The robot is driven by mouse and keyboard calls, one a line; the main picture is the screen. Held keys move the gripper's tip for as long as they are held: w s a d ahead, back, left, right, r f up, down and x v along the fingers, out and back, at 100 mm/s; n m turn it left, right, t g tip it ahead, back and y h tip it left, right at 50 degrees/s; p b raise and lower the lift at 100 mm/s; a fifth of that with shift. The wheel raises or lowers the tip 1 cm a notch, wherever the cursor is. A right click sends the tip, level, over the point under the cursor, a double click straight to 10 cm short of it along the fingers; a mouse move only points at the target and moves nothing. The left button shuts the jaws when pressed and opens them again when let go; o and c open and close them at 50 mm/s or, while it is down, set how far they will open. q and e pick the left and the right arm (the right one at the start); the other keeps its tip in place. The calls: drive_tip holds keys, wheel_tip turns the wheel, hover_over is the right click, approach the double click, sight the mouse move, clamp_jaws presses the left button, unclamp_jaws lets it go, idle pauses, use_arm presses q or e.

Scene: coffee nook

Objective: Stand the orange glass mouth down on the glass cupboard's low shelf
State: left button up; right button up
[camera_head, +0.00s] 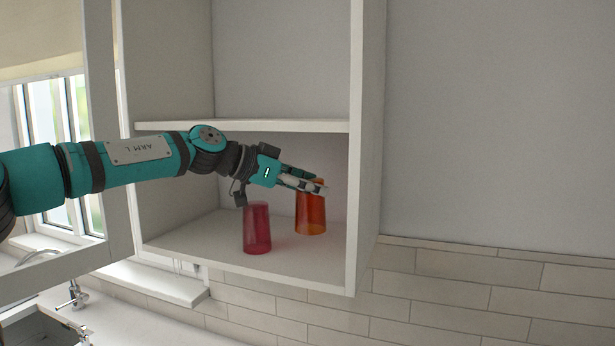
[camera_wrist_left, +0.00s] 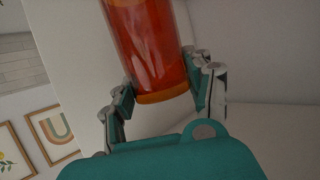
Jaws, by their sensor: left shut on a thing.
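The orange glass (camera_head: 311,215) is upright inside the low compartment of the cupboard, near its right wall. My left gripper (camera_head: 314,188) is shut on the upper end of the glass, reaching in from the left. In the left wrist view the orange glass (camera_wrist_left: 148,45) sits between the two fingers (camera_wrist_left: 163,95), with a thick orange band at the gripped end. Its lower end is at or very near the low shelf (camera_head: 205,237); I cannot tell for certain whether it touches. My right gripper is not in view.
A red glass (camera_head: 257,228) stands on the low shelf, left of and nearer than the orange one. The upper shelf (camera_head: 240,126) is above my arm. The cupboard's right side wall (camera_head: 362,170) is close to the orange glass. An open door (camera_head: 100,130) is at left.

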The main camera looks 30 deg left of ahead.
sight(297, 197)
use_arm(q)
drive_tip(key=shift+a+f+b, duration=0.15)
drive_tip(key=shift+f+b, duration=0.35)
drive_tip(key=shift+f, duration=2.25)
drive_tip(key=shift+s+f, duration=0.1)
drive_tip(key=shift+f, duration=0.2)
drive_tip(key=o, duration=1.4)
drive_tip(key=shift+r+p, duration=0.6)
drive_tip(key=shift+r, duration=3.4)
